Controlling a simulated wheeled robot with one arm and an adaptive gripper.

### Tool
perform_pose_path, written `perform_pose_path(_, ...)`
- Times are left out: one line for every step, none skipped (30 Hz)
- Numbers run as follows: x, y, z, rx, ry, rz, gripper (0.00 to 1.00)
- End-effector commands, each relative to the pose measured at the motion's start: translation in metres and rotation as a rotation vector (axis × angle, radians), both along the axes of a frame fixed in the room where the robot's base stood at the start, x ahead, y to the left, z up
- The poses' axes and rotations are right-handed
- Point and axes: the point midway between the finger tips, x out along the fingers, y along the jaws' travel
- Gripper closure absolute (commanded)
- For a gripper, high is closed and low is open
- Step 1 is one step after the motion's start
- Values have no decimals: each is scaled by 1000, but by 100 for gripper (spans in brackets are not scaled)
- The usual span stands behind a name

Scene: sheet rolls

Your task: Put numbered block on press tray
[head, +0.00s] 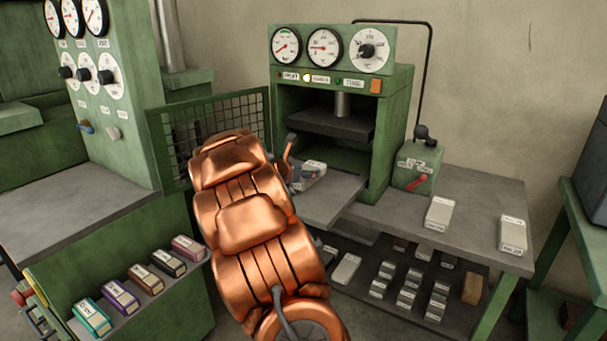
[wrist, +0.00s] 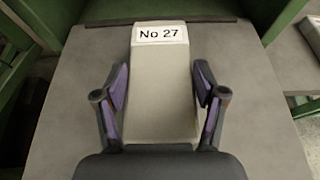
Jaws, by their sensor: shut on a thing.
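A pale grey block labelled "No 27" (wrist: 160,95) lies lengthwise between the fingers of my gripper (wrist: 161,72) in the wrist view. My gripper is shut on its sides. The block also shows in the head view (head: 314,171), partly hidden by my gripper and arm. The press tray (head: 328,209) is a flat grey plate sticking out of the front of the green press (head: 384,135). It fills much of the wrist view (wrist: 80,110) around the block. The block is over the tray; I cannot tell for sure whether it rests on it.
The mesh guard door (head: 228,112) stands open at the left of the press. Two pale blocks lie on the bench (head: 470,225). Several more blocks fill the shelf below (head: 410,285). Coloured blocks (head: 146,281) line the left.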

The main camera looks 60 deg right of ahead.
Motion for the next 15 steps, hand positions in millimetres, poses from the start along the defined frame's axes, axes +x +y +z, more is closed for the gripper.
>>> perform_pose_path(0,0,-1,-2,-1,0,84)
perform_pose_path(0,0,-1,-2,-1,0,84)
perform_pose_path(0,0,-1,-2,-1,0,84)
perform_pose_path(0,0,-1,-2,-1,0,84)
perform_pose_path(0,0,0,-2,-1,0,84)
perform_pose_path(0,0,0,-2,-1,0,84)
perform_pose_path(0,0,0,-2,-1,0,84)
perform_pose_path(0,0,-1,-2,-1,0,84)
perform_pose_path(0,0,-1,-2,0,0,84)
perform_pose_path(0,0,-2,-2,0,0,84)
perform_pose_path(0,0,-3,-2,0,0,84)
perform_pose_path(0,0,-4,-2,1,0,84)
perform_pose_path(0,0,-4,-2,1,0,84)
perform_pose_path(0,0,-5,-2,1,0,29)
perform_pose_path(0,0,-4,-2,0,0,25)
